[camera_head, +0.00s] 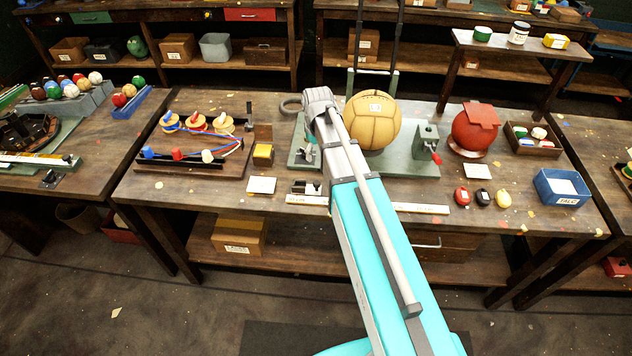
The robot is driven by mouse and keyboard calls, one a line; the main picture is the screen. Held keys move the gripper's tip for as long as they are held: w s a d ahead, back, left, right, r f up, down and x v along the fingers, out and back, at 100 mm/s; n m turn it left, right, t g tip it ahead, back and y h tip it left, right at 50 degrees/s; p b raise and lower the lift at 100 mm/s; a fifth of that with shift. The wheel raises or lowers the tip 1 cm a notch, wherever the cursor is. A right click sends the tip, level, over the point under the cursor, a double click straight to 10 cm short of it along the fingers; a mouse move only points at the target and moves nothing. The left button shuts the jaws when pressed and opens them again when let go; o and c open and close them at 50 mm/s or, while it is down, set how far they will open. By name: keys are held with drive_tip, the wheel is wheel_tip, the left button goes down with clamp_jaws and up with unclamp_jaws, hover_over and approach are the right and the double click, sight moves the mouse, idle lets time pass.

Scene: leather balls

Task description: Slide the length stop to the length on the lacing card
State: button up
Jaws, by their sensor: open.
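A pale ruler strip (420,208) runs along the front edge of the middle bench, and my arm covers its middle. A small light and dark block (307,187), which looks like the length stop, sits at the strip's left end. A white card (261,185) lies left of it, and another white card (477,171) lies to the right. I cannot tell which is the lacing card, and no writing is readable on either. My grey and turquoise arm reaches up across the bench, left of a tan leather ball. I cannot make out my gripper's fingers.
The tan ball (372,122) rests on a green stand with a small vise (426,142) beside it. A red ball (475,128), small dark and red items, and a blue box (562,187) stand to the right. A rack with spools and cords (190,165) stands left.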

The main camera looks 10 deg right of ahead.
sight(317, 182)
drive_tip(key=shift+f, duration=0.2)
wheel_tip(317, 182, down, 13)
drive_tip(key=b, duration=1.3)
drive_tip(key=shift+f, duration=0.15)
clamp_jaws()
idle(0.4)
